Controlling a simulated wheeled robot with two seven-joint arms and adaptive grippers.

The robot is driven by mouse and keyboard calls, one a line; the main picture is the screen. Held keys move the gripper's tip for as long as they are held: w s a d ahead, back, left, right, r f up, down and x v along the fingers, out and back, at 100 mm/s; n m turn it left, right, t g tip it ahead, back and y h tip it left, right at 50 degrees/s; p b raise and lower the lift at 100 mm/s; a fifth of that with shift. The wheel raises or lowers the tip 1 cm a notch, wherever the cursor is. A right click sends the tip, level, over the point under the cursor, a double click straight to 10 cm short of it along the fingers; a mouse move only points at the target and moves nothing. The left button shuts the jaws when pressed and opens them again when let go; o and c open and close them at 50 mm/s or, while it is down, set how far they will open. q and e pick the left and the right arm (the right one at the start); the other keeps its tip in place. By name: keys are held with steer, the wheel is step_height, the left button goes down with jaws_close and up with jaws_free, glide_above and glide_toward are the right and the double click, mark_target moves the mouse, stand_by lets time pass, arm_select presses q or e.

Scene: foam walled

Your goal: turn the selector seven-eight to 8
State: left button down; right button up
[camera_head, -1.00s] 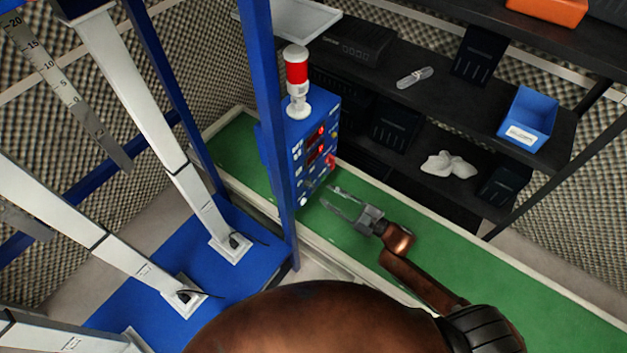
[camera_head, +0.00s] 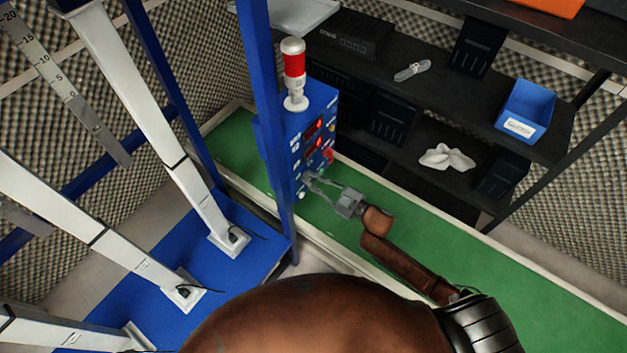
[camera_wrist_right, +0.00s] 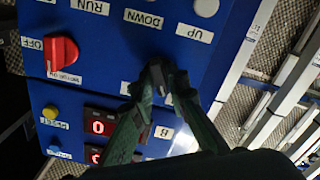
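The blue control box (camera_head: 318,110) stands on the green bench, and its labelled front shows close up in the right wrist view (camera_wrist_right: 105,60). My right gripper (camera_head: 308,181) is at the lower part of this front. In the right wrist view, the fingertips of my right gripper (camera_wrist_right: 163,80) come close together over a small dark shape, perhaps the selector's knob. The fingers hide most of it, so its setting and any grip on it cannot be told. My left gripper is not in view.
A red knob (camera_wrist_right: 62,53), a white button (camera_wrist_right: 206,7) and red displays (camera_wrist_right: 98,128) are near the fingers. A blue post (camera_head: 265,110) rises left of the box. A red-and-white lamp (camera_head: 294,70) stands on top. Green bench surface (camera_head: 450,235) is clear at right.

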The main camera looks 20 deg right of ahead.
jaws_close()
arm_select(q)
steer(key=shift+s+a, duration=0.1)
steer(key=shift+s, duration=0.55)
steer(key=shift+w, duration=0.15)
arm_select(e)
steer(key=shift+r+m+p, duration=0.1)
steer(key=shift+m+p, duration=0.3)
steer(key=shift+p, duration=0.1)
steer(key=m+p, duration=0.3)
steer(key=shift+r+m, duration=0.1)
steer(key=shift+m, duration=0.3)
steer(key=m+p, duration=0.2)
steer(key=m, duration=0.1)
steer(key=shift+m, duration=0.3)
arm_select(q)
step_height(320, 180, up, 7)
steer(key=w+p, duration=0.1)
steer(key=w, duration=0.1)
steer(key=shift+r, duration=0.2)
arm_select(e)
steer(key=shift+f+m, duration=0.2)
steer(key=shift+m, duration=1.6)
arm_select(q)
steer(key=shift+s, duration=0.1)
arm_select(e)
steer(key=shift+d, duration=0.1)
